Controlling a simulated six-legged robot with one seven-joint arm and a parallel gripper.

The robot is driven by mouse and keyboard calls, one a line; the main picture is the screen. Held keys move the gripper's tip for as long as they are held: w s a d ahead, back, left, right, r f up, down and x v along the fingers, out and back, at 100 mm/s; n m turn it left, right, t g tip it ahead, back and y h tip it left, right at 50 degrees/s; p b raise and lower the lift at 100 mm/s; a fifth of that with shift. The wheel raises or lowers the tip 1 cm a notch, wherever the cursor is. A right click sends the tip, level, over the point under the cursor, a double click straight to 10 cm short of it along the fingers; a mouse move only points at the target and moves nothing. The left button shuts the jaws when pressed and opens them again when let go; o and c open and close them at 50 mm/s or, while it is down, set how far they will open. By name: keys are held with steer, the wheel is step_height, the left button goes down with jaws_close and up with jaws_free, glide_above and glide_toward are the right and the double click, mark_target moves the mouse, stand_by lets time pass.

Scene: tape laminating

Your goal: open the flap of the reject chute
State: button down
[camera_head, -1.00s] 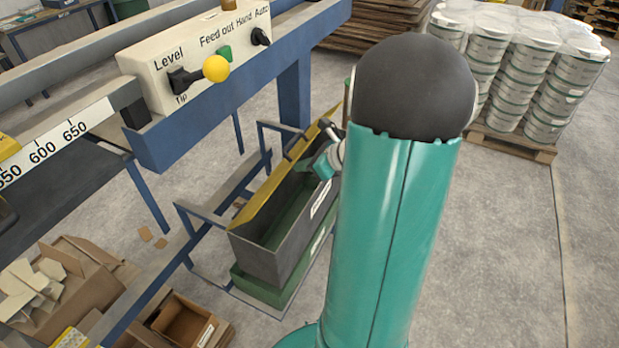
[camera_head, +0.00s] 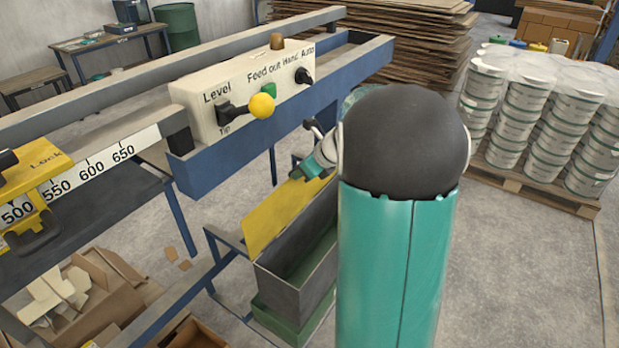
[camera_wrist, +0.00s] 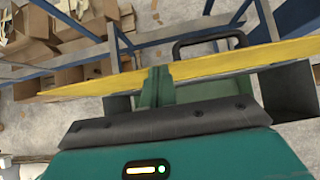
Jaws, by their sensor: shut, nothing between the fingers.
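The reject chute (camera_head: 282,287) is a grey box with a green inside, below the blue frame in the head view. Its yellow flap (camera_head: 273,215) stands raised along the box's left edge, and the box's top is uncovered. In the wrist view the flap (camera_wrist: 95,88) runs across the picture as a narrow yellow band, with a black handle (camera_wrist: 210,38) beyond it. My gripper (camera_wrist: 158,76) is shut and empty, its fingertips at the flap's near side; I cannot tell if they touch. In the head view my gripper (camera_head: 297,173) is at the flap's upper far end, partly hidden by my arm.
A control panel (camera_head: 240,93) with a yellow-knobbed lever is above the chute on a blue beam. Blue frame rails run beside the chute. Cardboard boxes (camera_head: 75,300) lie at lower left. Wrapped pails (camera_head: 545,125) stand on a pallet at right, with clear floor before them.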

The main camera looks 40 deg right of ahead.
steer(key=shift+w+a, duration=0.15)
steer(key=shift+w, duration=0.2)
steer(key=shift+r, duration=0.1)
steer(key=shift+s, duration=0.1)
